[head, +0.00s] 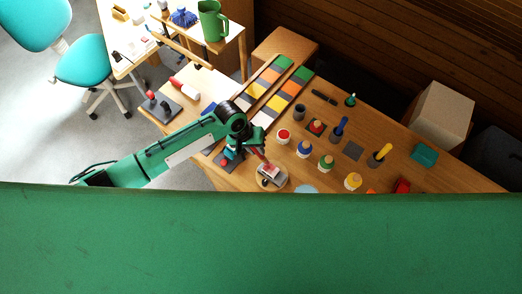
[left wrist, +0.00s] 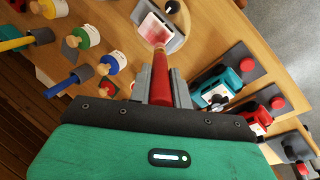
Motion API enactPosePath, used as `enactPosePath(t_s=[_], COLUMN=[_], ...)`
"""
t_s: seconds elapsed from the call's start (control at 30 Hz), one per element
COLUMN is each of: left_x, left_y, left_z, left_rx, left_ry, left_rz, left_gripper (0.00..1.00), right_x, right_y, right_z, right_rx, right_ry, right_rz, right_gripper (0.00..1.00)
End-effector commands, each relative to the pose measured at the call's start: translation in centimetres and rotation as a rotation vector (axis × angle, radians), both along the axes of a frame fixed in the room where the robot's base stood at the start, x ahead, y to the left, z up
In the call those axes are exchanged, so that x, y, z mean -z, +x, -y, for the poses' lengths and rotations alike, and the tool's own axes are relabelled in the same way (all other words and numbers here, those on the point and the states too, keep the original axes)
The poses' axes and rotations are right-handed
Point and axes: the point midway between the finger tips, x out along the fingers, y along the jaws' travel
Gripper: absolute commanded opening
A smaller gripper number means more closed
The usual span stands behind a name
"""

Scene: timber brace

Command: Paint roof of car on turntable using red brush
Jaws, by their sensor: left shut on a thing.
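My left gripper (head: 245,150) is shut on the red brush (left wrist: 161,77), whose handle sits between the fingers (left wrist: 163,88) in the left wrist view. The small grey car (head: 269,170) stands on the round wooden turntable (head: 272,184). The car's pale roof (left wrist: 152,30) carries a red patch in the left wrist view. The brush's tip end is at the roof's near edge there; I cannot tell whether it touches. My right gripper is not in view.
A red paint pot (head: 283,135), a blue pot (head: 305,149), a green pot (head: 326,163) and a yellow pot (head: 352,181) stand right of the turntable. A blue brush (head: 341,127) and a yellow brush (head: 381,154) stand upright in holders. Colored tiles (head: 281,88) lie behind.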

Motion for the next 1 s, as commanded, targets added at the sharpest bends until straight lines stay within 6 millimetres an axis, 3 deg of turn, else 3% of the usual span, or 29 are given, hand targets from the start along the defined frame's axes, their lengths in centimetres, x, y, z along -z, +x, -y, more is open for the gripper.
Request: enactPosePath(t_s=[0.37, 0.67, 1.0], left_x=[-0.3, -3.3, -5.9], left_y=[0.2, 0.2, 0.2], left_z=[-0.1, -0.1, -0.1], left_rx=[0.001, 0.000, 0.000], left_ry=[-0.002, -0.002, -0.002], left_rz=[0.001, 0.002, 0.002], left_gripper=[0.00, 0.00, 0.00], right_x=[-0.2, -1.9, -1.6], right_y=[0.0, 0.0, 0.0], right_z=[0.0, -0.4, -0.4], right_rx=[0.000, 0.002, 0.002], right_ry=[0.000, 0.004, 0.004], right_rz=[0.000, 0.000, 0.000], right_gripper=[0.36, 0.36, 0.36])
